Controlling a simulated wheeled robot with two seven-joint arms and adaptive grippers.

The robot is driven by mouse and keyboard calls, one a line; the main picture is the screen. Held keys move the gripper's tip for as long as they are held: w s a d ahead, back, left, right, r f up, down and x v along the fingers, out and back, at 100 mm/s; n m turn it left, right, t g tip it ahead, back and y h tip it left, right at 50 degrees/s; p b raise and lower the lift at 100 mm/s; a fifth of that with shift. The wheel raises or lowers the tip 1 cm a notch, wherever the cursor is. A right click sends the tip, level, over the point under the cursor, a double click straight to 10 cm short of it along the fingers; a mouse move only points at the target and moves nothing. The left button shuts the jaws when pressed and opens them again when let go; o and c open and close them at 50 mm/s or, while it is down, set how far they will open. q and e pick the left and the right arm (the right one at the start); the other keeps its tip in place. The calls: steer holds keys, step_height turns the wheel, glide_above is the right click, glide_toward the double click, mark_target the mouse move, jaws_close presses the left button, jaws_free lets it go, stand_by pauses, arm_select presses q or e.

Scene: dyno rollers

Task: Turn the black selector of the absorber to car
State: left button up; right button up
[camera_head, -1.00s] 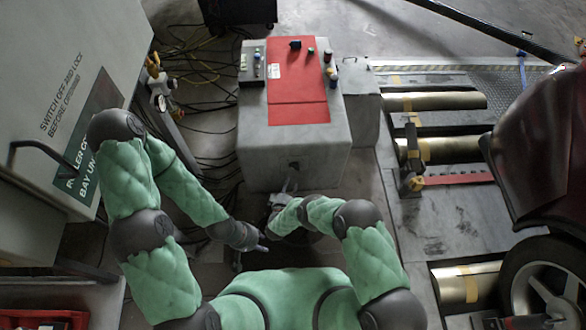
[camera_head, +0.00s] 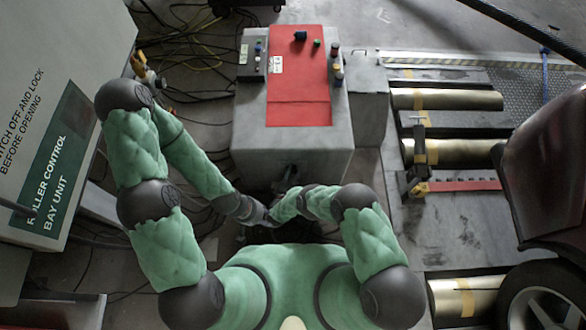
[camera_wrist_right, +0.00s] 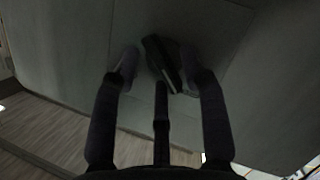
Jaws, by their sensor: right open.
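The absorber appears to be the grey box (camera_head: 250,140) with a red top in the head view. The black selector (camera_wrist_right: 160,58), a dark block with a pale line, is on a grey-green face in the right wrist view. The pale line is tilted there. My right gripper (camera_wrist_right: 158,70) is open, its fingers on either side of the selector; the right fingertip is very close to it, contact unclear. In the head view my right gripper (camera_head: 288,200) is at the box's front. My left gripper (camera_head: 262,216) is just below and left of it; its jaws are too small to read. Selector markings are not legible.
A black knob (camera_head: 300,36) and several buttons sit on the box's top. A roller control cabinet (camera_head: 60,90) stands left, with cables (camera_head: 195,100) on the floor beside the box. Brass rollers (camera_head: 450,99) and a dark red car (camera_head: 550,180) are on the right.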

steer(key=c, duration=0.8)
jaws_close()
steer(key=shift+s, duration=0.1)
